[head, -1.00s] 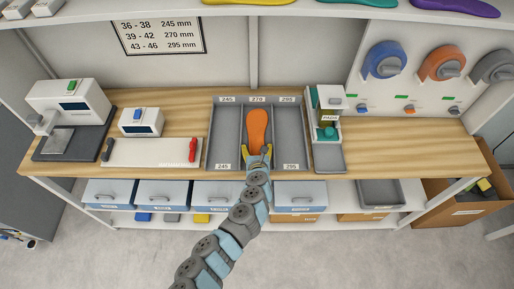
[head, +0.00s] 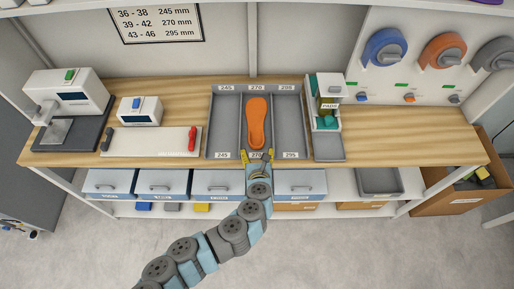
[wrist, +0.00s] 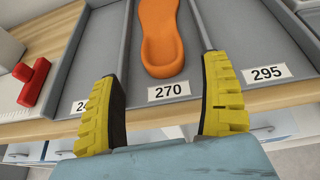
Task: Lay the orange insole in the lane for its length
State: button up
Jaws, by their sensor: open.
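The orange insole (head: 257,122) lies in the middle lane (head: 257,90) of the grey three-lane tray, the lane labelled 270 at both ends. It lies lengthwise in the lane. In the wrist view the insole (wrist: 162,42) rests on the lane floor with its heel towards me, beyond the 270 label (wrist: 169,91). My gripper (head: 257,156) is at the front edge of the tray. In the wrist view its yellow fingers (wrist: 160,105) are spread wide and empty, apart from the insole.
The left lane (head: 225,122) is labelled 245 and the right lane (head: 289,122) 295; both look empty. A white measuring board with a red slider (head: 192,139) lies left of the tray. A green pad dispenser (head: 326,105) stands right. A size chart (head: 157,20) hangs behind.

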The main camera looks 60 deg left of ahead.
jog(key=shift+v, duration=0.75)
